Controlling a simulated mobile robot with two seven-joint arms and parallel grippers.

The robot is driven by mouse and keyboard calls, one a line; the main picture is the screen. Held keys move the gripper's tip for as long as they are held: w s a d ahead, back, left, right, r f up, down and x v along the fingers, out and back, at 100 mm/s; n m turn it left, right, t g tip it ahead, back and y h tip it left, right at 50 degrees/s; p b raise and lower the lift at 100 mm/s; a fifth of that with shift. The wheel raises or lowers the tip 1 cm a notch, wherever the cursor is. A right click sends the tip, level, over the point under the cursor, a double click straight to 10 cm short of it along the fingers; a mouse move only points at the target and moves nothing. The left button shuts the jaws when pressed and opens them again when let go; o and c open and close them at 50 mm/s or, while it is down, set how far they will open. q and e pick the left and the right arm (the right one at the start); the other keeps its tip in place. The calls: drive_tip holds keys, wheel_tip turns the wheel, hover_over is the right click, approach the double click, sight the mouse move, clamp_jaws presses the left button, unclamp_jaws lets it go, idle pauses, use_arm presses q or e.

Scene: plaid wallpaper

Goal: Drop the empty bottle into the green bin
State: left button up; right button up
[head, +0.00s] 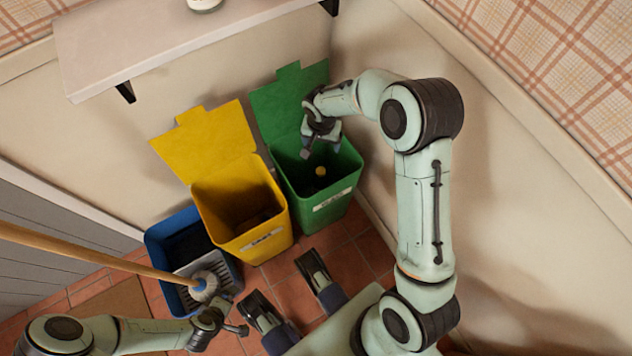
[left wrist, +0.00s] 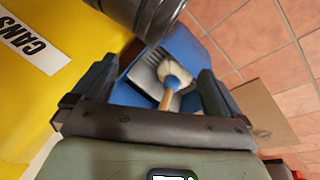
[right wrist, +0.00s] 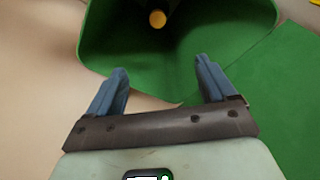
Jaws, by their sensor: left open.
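The green bin (head: 318,208) stands with its lid up at the right end of the row, against the wall. Inside it a round orange-yellow top (head: 320,171) shows, like a bottle's cap seen from above; it also shows in the right wrist view (right wrist: 157,19). The body below it is lost in the dark. My right gripper (head: 320,150) is over the bin's mouth. In the right wrist view its fingers (right wrist: 161,68) are apart with nothing between them. My left gripper (head: 234,314) is low near the blue bucket, open and empty in the left wrist view (left wrist: 153,78).
The yellow bin (head: 264,244), labelled CANS, stands left of the green one with its lid up. A blue bucket (head: 163,237) holds a wooden-handled mop (head: 110,261) near my left arm. A shelf (head: 150,40) juts from the wall above the bins.

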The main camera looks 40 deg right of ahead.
use_arm(q)
drive_tip(key=s+d+r+g+p, duration=0.1)
drive_tip(key=s+d+r+p, duration=0.1)
drive_tip(key=s, duration=0.3)
drive_tip(key=shift+d+r+g+h+p, duration=0.3)
drive_tip(key=shift+r+g+h+p, duration=0.1)
drive_tip(key=shift+r+p, duration=0.35)
use_arm(e)
wheel_tip(320, 180, up, 13)
drive_tip(key=s+a, duration=0.1)
drive_tip(key=shift+a+r, duration=0.15)
use_arm(q)
drive_tip(key=shift+s+r, duration=0.1)
